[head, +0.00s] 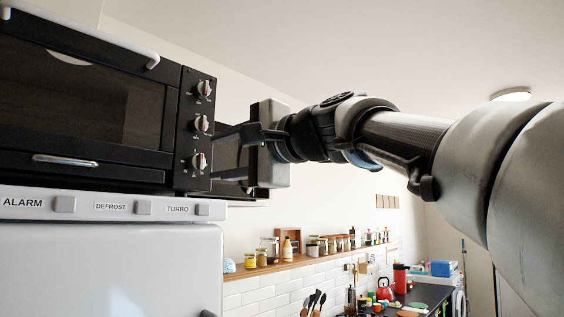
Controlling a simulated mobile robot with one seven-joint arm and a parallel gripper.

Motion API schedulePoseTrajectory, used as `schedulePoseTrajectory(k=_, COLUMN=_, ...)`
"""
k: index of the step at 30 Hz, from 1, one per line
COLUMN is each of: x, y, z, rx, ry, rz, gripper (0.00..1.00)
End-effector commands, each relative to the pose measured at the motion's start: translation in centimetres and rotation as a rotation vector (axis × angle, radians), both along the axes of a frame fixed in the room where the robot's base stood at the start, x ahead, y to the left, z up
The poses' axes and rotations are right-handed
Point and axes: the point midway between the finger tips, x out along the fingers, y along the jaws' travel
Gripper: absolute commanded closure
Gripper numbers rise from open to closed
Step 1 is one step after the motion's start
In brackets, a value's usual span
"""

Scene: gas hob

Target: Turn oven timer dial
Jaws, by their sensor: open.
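A black toaster-type oven (90,100) stands at the upper left with its glass door shut. Its right-hand panel carries three dials in a column: a top dial (204,88), a middle dial (201,124) and a bottom dial (199,161). Their markings are too small to tell which is the timer. My gripper (217,157) is open, coming from the right with its fingers pointing left toward the panel. The fingers are level with the middle and bottom dials and close to the panel's right edge. No dial is visibly between them; contact cannot be told.
The oven rests on a white fridge-like appliance (110,265) with ALARM, DEFROST and TURBO buttons. A wooden shelf (300,263) with jars runs along the back wall. A dark counter (420,295) with a red kettle (385,289) lies below right. Space right of the oven holds my arm.

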Motion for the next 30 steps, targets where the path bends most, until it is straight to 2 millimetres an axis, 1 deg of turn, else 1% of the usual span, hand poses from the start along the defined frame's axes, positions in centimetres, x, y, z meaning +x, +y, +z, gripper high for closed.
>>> schedulePoseTrajectory(k=1, x=0.7, y=0.9, z=0.5, rx=0.0, ry=0.004, rz=0.003, gripper=0.55)
schedulePoseTrajectory(k=3, x=1.6, y=1.9, z=0.5, rx=0.0, ry=0.003, rz=0.003, gripper=0.55)
schedulePoseTrajectory(k=9, x=3.5, y=4.1, z=0.3, rx=0.0, ry=0.001, rz=0.002, gripper=0.55)
schedulePoseTrajectory(k=15, x=4.1, y=4.9, z=0.0, rx=-0.001, ry=0.001, rz=0.0, gripper=0.55)
schedulePoseTrajectory(k=22, x=4.2, y=4.9, z=-0.1, rx=-0.001, ry=-0.001, rz=0.0, gripper=0.55)
schedulePoseTrajectory(k=23, x=4.1, y=4.9, z=-0.1, rx=-0.001, ry=-0.001, rz=0.0, gripper=0.58)
schedulePoseTrajectory(k=27, x=4.1, y=4.9, z=0.0, rx=-0.001, ry=-0.001, rz=0.0, gripper=0.82)
schedulePoseTrajectory(k=30, x=4.1, y=4.9, z=0.0, rx=-0.001, ry=-0.001, rz=0.0, gripper=0.96)
